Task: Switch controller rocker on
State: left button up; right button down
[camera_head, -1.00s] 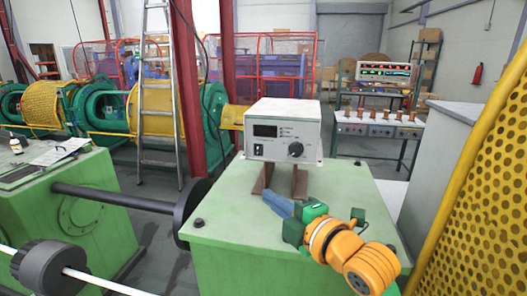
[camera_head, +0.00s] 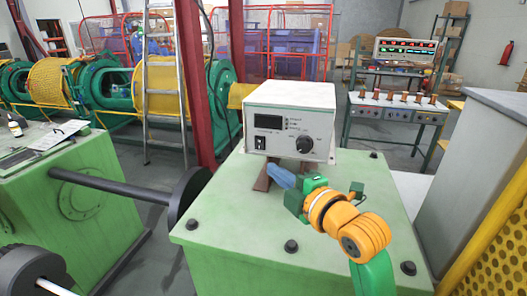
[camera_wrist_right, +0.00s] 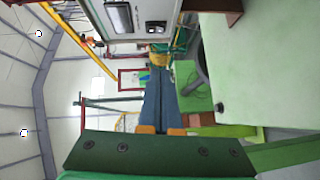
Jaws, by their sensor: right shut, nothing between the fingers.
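The white controller box (camera_head: 318,124) stands on brown feet on the green machine top. Its front panel has a dark display (camera_head: 268,121), a round black knob (camera_head: 304,144) at the right and a small black-and-white rocker (camera_head: 260,142) at the lower left. Its position cannot be read. My right gripper (camera_head: 272,172) has blue fingers, shut and empty, just below the panel's lower edge and apart from the rocker. In the right wrist view, the shut fingers (camera_wrist_right: 159,80) point toward the panel, where the rocker (camera_wrist_right: 155,27) and display (camera_wrist_right: 119,18) show. My left gripper is not in view.
The green machine top (camera_head: 235,215) has several dark bolts and is mostly clear. A black wheel (camera_head: 188,205) on a shaft stands at its left. A grey cabinet (camera_head: 470,150) and yellow perforated guard (camera_head: 490,245) are at the right. A ladder (camera_head: 163,95) stands behind.

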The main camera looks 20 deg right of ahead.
jog(key=p, duration=0.2)
send_near(256, 148)
jog(key=w+a, duration=0.3)
jog(key=a, duration=0.1)
jog(key=w+d, duration=0.1)
jog(key=w+d+p, duration=0.1)
jog(key=w, duration=0.1)
jog(key=shift+d+f, duration=0.4)
jog(key=shift+s, duration=0.1)
jog(key=shift+a, duration=0.1)
